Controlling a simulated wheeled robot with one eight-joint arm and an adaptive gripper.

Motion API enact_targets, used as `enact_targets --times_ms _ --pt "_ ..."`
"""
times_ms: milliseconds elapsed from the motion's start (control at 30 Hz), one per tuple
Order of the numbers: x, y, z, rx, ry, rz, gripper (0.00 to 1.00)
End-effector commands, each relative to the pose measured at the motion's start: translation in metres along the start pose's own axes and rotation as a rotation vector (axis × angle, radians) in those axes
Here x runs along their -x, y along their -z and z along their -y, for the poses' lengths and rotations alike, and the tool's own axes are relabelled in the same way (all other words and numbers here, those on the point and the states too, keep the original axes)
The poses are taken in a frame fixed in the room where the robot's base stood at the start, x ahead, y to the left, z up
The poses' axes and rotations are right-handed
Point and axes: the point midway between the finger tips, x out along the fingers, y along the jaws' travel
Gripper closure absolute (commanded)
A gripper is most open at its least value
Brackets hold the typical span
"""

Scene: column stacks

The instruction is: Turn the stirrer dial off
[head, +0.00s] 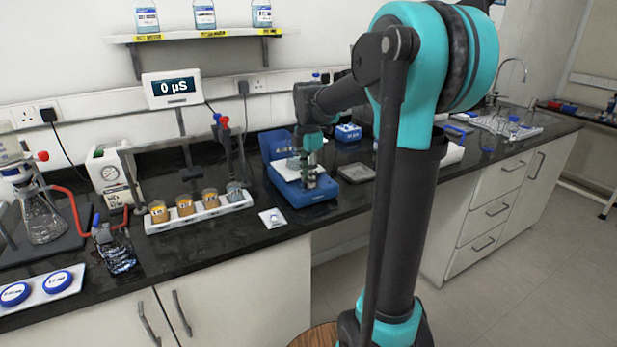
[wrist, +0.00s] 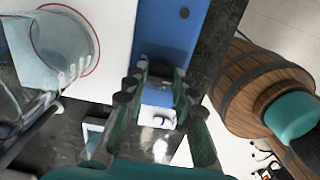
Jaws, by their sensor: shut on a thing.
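The stirrer (head: 310,192) is a blue unit with a pale top plate, standing on the black bench near its front edge. My gripper (head: 316,178) is lowered over its front, so the dial is hidden in the head view. In the wrist view, the stirrer's blue body (wrist: 170,35) runs beyond the fingers, with a small black round spot on it. My gripper (wrist: 158,98) has its dark ridged fingers closed in at both sides of a small part at the stirrer's front, apparently the dial. The fingers cover most of it, and its setting cannot be read.
A clear glass vessel with a red ring (wrist: 65,45) is close left of the fingers. A white tray (head: 200,217) of small beakers stands left of the stirrer, and a small white plate (head: 272,218) lies between them. A wooden barrel (wrist: 255,85) is beyond the bench edge.

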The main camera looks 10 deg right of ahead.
Motion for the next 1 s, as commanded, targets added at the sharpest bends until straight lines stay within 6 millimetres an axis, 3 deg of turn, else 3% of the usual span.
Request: enact_targets --times_ms 400,433,500,833,1000 --pt "0.000 0.000 -0.001 0.007 -0.001 0.001 1.00" --pt "0.000 0.000 -0.001 0.007 -0.001 0.001 0.71" --pt "0.000 0.000 0.000 0.006 -0.001 0.001 0.65" --pt "0.003 0.000 0.000 0.006 0.000 0.000 0.65" --pt "0.024 0.000 0.000 0.006 0.000 0.000 0.65"
